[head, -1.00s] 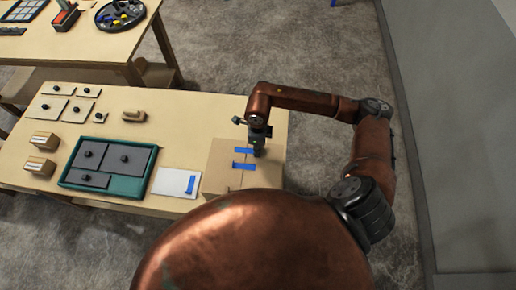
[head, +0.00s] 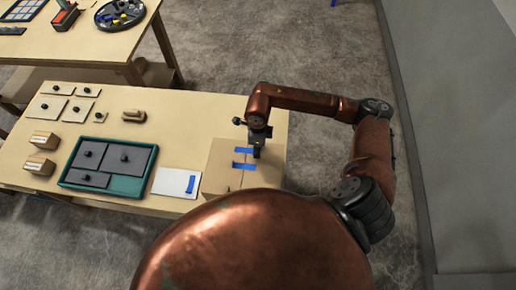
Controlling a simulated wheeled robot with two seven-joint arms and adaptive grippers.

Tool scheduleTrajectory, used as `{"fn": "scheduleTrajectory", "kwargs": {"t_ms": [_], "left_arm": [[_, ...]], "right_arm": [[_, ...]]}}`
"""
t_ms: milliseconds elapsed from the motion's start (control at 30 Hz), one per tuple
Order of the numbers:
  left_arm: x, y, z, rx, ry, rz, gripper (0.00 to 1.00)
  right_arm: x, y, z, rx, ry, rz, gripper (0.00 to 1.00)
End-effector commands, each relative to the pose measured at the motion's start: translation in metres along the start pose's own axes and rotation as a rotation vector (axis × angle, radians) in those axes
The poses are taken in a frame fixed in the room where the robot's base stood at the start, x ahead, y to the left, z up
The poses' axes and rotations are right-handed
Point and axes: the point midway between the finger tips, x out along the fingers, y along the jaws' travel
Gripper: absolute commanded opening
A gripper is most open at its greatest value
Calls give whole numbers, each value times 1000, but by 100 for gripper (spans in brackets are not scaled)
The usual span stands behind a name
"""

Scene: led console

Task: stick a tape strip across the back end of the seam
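A tan cardboard box (head: 218,178) stands at the right end of the low wooden table, with a seam line running along its top. Two blue tape strips lie across the seam: one at the back end (head: 244,150), one nearer me (head: 243,165). My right gripper (head: 257,153) is low over the box top, pointing down at the right end of the back strip. Its fingers are small and dark, so I cannot tell whether they are open or whether they touch the strip. A white card (head: 170,181) with another blue strip (head: 190,184) lies left of the box. My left gripper is out of view.
A green tray (head: 68,175) with grey knobbed panels lies left of the card. Small wooden blocks (head: 41,165), knobbed plates (head: 78,110) and a brown wooden piece (head: 134,116) lie around it. Another table (head: 90,46) stands behind. Bare tabletop (head: 185,135) lies behind the card.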

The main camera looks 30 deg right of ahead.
Motion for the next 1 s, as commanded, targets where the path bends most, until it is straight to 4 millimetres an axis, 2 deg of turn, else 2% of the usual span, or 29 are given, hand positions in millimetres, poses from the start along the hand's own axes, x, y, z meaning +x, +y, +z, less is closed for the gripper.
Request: {"fn": "scheduleTrajectory", "kwargs": {"t_ms": [167,267,700,800,1000], "left_arm": [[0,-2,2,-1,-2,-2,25],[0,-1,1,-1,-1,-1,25],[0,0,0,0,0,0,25],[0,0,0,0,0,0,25],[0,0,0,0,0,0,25]], "right_arm": [[-2,-1,-1,1,2,-2,38],[-12,-2,0,0,0,-4,38],[-97,-1,0,-1,0,-4,38],[-110,-1,1,0,-1,-3,38],[-120,0,0,0,1,0,38]]}}
